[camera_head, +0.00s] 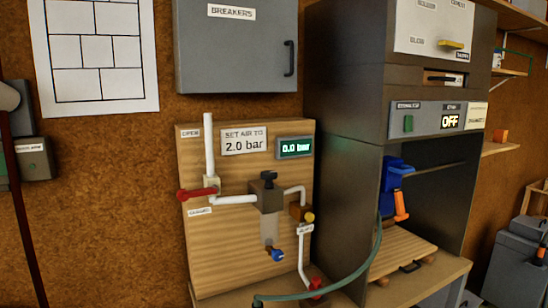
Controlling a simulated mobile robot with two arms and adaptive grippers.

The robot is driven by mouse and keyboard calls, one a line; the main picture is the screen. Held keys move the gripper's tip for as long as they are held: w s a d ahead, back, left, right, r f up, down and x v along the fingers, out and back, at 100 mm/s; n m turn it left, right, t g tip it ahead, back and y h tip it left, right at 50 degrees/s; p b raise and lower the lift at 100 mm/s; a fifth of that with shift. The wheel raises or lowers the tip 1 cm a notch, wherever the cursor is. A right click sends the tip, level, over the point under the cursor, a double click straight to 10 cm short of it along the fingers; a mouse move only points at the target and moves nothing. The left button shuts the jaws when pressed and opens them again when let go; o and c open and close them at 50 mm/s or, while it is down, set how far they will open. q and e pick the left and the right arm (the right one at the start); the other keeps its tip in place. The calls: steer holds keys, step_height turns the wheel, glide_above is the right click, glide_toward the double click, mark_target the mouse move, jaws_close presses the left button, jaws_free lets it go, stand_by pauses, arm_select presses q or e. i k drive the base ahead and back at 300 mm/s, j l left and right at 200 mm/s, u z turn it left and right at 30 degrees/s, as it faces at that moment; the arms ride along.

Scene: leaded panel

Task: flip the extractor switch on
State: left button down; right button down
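The extractor switch (408,123) is a small green rocker on the grey front panel of the dark cabinet at the right. A small label above it is blurred and seems to read extractor. The switch's tilt is too small to tell. Neither of my grippers is in view, and nothing covers the switch.
Below the panel is an open bay with a blue and orange tool (394,188) and a wooden board (398,250). A green hose (345,280) curves in front. Left are a wooden air-valve board (240,265) and a grey breaker box (236,55).

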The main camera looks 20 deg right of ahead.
mark_target(408, 119)
steer(key=z, duration=1.65)
